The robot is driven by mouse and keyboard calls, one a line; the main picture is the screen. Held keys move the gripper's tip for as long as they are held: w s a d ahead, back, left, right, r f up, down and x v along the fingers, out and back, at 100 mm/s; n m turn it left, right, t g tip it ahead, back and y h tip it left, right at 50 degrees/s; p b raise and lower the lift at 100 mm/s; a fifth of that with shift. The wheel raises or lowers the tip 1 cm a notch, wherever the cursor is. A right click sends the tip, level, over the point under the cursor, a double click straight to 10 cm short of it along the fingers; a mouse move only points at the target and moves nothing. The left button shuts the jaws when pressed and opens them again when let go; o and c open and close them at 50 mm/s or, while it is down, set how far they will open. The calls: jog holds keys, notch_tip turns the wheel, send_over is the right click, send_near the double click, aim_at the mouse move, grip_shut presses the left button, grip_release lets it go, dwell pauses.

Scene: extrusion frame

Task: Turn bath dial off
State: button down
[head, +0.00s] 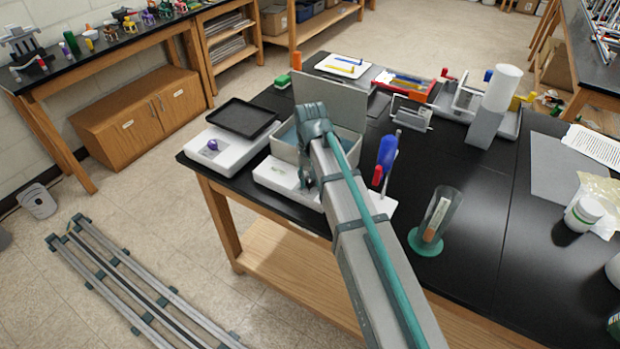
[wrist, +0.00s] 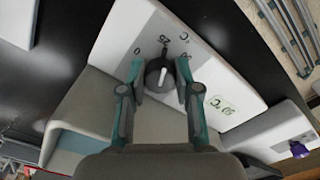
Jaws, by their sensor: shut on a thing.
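The bath (head: 283,155) is a pale box with a raised grey lid, near the left front edge of the black bench. Its white front panel shows in the wrist view (wrist: 130,25), with printed numbers and a small green-edged display. The black round dial (wrist: 157,76) has a white line that seems to point near the 25 mark. My gripper (wrist: 160,70) has one finger on each side of the dial and is shut on it. In the head view my gripper (head: 306,178) is in front of the bath and hides the dial.
Left of the bath stands a white device (head: 228,150) with a black top plate and a purple knob. A blue and red item (head: 386,155) and a clear holder on a green base (head: 430,244) stand right of my arm.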

jog(key=n, duration=1.3)
jog(key=shift+w+d, duration=0.1)
jog(key=shift+w, duration=0.05)
dwell(0.3)
jog(key=c, duration=0.8)
grip_release()
notch_tip(320, 180, up, 12)
jog(key=shift+r, duration=0.1)
